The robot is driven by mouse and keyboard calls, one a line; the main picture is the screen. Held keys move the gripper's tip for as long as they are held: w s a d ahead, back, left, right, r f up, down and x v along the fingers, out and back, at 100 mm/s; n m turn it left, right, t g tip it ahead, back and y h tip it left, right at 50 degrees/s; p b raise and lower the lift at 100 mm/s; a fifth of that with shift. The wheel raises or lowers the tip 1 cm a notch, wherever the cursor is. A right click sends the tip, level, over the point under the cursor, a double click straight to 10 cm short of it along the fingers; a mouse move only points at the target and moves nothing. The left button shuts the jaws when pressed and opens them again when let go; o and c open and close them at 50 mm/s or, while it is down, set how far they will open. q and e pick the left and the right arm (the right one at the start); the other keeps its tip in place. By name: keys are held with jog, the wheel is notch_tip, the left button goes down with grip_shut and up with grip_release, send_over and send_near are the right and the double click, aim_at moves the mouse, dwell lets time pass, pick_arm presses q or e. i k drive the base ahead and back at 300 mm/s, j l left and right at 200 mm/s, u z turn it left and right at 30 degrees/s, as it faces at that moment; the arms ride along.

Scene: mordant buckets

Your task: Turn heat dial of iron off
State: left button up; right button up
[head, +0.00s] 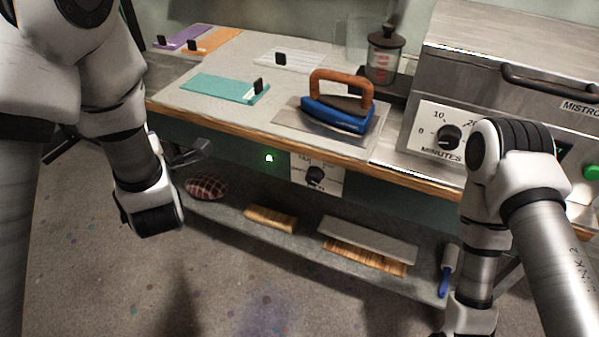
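The iron (338,116), with a blue body and a brown handle, rests on a metal plate (290,117) on the table. A black dial (316,175) sits on a white, marked plate on the table's green front panel, below the iron. Its lettering is too small to read, and its exact setting is unclear. A green light (268,158) glows to its left. My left gripper (203,150) is in front of the table's left part, left of the light and apart from the dial. Its finger opening cannot be made out. My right gripper is out of view; its arm reaches down at the right.
A grey machine (500,75) with a minutes dial (449,137) stands at the right. Coloured sheets with black clips, including a teal one (218,88), lie on the table. A low shelf (228,213) below holds a checked cushion (206,187) and brushes or boards.

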aim_at(314, 175)
jog(key=k+l, duration=0.2)
jog(key=l, duration=0.2)
jog(key=k+l, duration=0.15)
jog(key=l, duration=0.2)
jog(key=k+l, duration=0.2)
jog(key=l, duration=0.2)
